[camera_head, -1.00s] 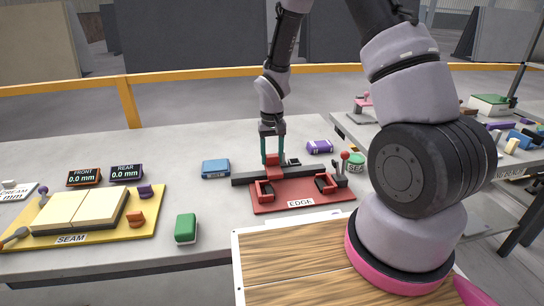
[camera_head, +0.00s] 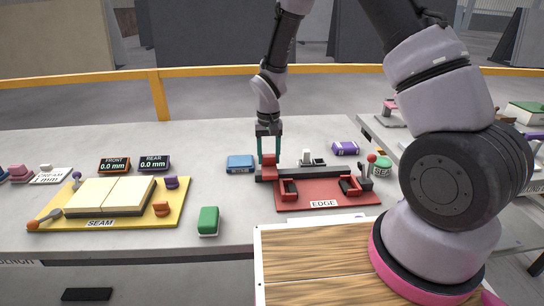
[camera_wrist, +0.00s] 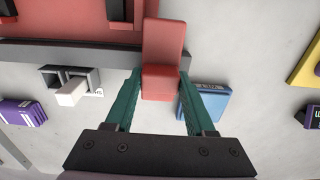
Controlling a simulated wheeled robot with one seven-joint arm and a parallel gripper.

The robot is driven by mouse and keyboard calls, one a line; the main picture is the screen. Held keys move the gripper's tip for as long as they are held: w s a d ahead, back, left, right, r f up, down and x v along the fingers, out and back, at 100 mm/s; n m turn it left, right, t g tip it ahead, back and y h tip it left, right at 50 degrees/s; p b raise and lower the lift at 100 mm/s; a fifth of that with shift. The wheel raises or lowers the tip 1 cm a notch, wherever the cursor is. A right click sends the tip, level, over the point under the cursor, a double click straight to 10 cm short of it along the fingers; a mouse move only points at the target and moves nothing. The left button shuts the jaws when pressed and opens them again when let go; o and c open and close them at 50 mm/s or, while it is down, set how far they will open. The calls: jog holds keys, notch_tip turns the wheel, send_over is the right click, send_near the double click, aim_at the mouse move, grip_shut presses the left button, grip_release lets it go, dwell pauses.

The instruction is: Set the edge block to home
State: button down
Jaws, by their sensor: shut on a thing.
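The red edge block (camera_head: 269,168) sits at the left end of a dark rail (camera_head: 290,174) behind the red plate labelled EDGE (camera_head: 325,203). My gripper (camera_head: 269,158) reaches down from above with its green fingers on either side of the block. In the wrist view the red block (camera_wrist: 162,82) lies between the fingertips, over the rail's end (camera_wrist: 110,53), and the gripper (camera_wrist: 160,90) is shut on it. I cannot tell any home mark from these frames.
A white peg in a dark holder (camera_wrist: 72,92) stands beside the rail. A blue box (camera_head: 240,164) is close left of the block. A purple box (camera_head: 345,148) lies behind the rail's right end. A yellow SEAM board (camera_head: 178,208) and green block (camera_head: 208,221) are left.

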jog(key=shift+c, duration=1.2)
grip_release()
jog(key=shift+r, duration=0.1)
notch_tip(320, 180, up, 11)
notch_tip(320, 180, up, 10)
jog(key=m+t, duration=0.1)
send_over(269, 155)
jog(key=s+d, duration=0.2)
jog(key=d, duration=0.4)
jog(key=s+d+r+m+t+y, duration=0.1)
jog(key=s+d+r, duration=0.1)
jog(key=d+r, duration=0.15)
jog(key=s+d+r+t, duration=0.1)
jog(key=s+d+r, duration=0.1)
jog(key=r, duration=0.3)
jog(key=s+d+r+m+t, duration=0.1)
jog(key=s+d+r+t, duration=0.1)
jog(key=s, duration=0.5)
jog(key=s+d+r+m+t+y, duration=0.1)
jog(key=s+d+r+t, duration=0.1)
jog(key=s+d+r, duration=0.3)
jog(key=shift+s+d+r, duration=0.3)
jog(key=shift+s+r, duration=0.45)
jog(key=shift+s, duration=0.3)
